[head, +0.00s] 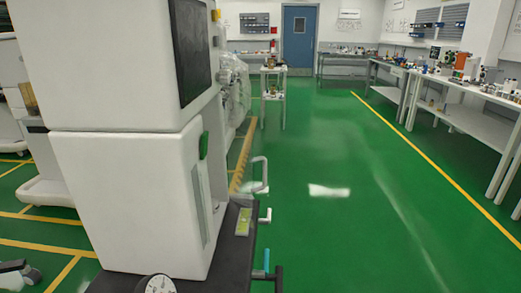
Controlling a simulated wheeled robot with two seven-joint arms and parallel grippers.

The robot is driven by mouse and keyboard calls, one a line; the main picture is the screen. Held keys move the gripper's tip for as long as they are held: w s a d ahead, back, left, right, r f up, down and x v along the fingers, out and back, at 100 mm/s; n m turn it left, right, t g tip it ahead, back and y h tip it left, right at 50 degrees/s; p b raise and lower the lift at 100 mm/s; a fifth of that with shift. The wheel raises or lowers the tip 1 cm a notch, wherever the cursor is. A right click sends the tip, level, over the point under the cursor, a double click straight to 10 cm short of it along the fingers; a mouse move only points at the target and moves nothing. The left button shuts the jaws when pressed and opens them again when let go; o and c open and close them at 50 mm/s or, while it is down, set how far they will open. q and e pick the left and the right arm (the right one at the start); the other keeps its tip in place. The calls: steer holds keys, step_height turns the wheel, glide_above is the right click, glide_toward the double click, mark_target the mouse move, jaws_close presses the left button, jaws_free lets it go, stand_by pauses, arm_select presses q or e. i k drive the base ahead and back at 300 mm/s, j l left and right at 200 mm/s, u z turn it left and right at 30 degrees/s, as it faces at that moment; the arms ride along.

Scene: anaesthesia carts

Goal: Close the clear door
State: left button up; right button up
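A white anaesthesia cart (125,195) stands close on the left, with a dark screen (192,48) on its upper part. A narrow pale panel (199,193) is on its right-hand side, seen nearly edge-on. Farther back, a clear, shiny part (236,88) shows beside the cart, partly hidden by it. I cannot tell which of these is the clear door, nor whether it is open. Neither of my grippers is seen in the head view.
A dark shelf (233,237) with pale handles (260,176) juts from the cart's base. Workbenches (485,95) line the right wall. A small trolley (273,97) stands farther back. The green floor (350,230) is clear.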

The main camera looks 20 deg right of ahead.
mark_target(262, 158)
steer(key=l+u, duration=0.2)
steer(key=l, duration=0.45)
steer(key=l+u, duration=0.2)
steer(key=l, duration=0.45)
steer(key=k+l+u, duration=0.2)
steer(key=l, duration=0.45)
steer(key=i, duration=0.1)
